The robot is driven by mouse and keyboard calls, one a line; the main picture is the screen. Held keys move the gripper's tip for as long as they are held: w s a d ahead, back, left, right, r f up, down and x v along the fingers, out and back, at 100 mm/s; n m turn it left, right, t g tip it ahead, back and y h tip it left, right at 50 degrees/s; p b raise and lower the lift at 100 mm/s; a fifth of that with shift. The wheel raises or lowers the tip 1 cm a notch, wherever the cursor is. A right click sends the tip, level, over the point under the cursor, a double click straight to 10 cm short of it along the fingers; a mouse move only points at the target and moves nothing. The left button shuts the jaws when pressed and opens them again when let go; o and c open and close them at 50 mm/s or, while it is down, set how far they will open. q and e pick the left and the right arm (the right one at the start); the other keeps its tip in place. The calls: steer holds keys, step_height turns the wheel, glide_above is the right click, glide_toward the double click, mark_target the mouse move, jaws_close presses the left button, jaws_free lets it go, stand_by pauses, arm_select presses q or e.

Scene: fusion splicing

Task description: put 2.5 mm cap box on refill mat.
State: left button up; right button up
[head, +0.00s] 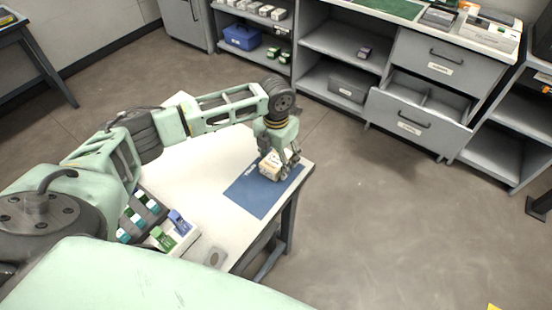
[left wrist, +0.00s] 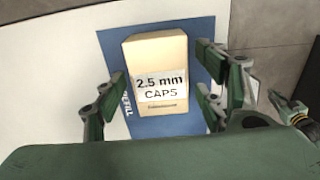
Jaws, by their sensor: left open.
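The 2.5 mm cap box (left wrist: 160,62) is a tan box with a white label reading "2.5 mm CAPS". It sits on the blue refill mat (left wrist: 118,42) in the left wrist view. In the head view, the box (head: 269,166) is on the mat (head: 257,196) near the table's right end, partly hidden by the gripper. My left gripper (head: 281,171) is over the box. In the left wrist view, its open fingers (left wrist: 155,98) stand on either side of the box, with a gap visible on the left.
The white table (head: 205,163) also holds a tray with green and blue boxes (head: 172,231) and a dark rack (head: 142,215) at its near end. A grey cabinet with an open drawer (head: 418,114) and shelves stand across the floor.

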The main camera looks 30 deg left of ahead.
mark_target(276, 159)
arm_select(q)
step_height(276, 159, up, 12)
steer(key=b, duration=0.1)
steer(key=shift+f, duration=0.1)
stand_by(1.4)
